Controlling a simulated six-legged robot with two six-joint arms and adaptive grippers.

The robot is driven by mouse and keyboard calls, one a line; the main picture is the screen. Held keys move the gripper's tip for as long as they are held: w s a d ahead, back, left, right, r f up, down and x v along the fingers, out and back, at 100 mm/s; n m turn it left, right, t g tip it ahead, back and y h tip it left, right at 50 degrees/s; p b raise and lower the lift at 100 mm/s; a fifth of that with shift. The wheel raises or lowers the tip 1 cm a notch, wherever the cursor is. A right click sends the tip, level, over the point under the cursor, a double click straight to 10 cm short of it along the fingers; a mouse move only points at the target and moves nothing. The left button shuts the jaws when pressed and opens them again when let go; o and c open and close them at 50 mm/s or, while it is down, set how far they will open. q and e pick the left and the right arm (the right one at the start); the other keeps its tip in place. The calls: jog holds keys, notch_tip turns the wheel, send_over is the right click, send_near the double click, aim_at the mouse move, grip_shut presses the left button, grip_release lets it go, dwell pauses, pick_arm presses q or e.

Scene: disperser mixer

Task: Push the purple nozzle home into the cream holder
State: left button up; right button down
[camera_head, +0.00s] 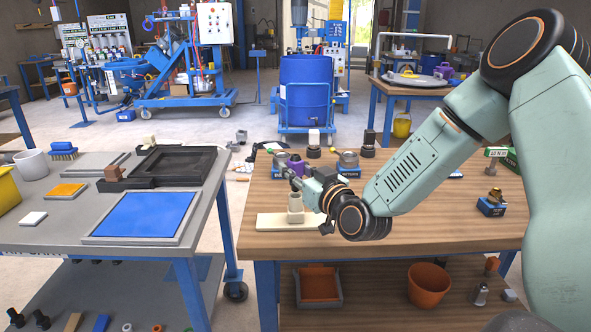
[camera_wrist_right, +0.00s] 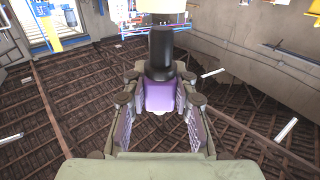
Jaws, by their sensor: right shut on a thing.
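The cream holder (camera_head: 295,207) stands upright on a pale flat board (camera_head: 272,222) near the front left of the wooden table. My right gripper (camera_head: 292,178) is just above the holder, its arm coming in from the right. In the right wrist view my right gripper (camera_wrist_right: 160,108) is shut on the purple nozzle (camera_wrist_right: 160,97), with a finger on each side. The nozzle's purple part (camera_head: 297,165) shows just above the fingers in the head view. My left gripper is out of view.
A blue box with a metal part (camera_head: 347,170) and small dark-based parts (camera_head: 314,145) stand behind the gripper. Another blue box (camera_head: 491,207) is at the right. The table (camera_head: 440,228) is bare in front. A grey table (camera_head: 110,240) stands left, across a gap.

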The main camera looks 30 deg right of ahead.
aim_at(298, 189)
dwell(0.5)
jog(key=shift+s+f+b, duration=0.1)
jog(key=shift+f+b, duration=1.35)
jog(key=shift+f, duration=0.75)
dwell(0.4)
jog(key=c, duration=1)
grip_release()
jog(key=shift+c, duration=0.2)
jog(key=shift+o, duration=0.2)
jog(key=shift+s+d, duration=0.1)
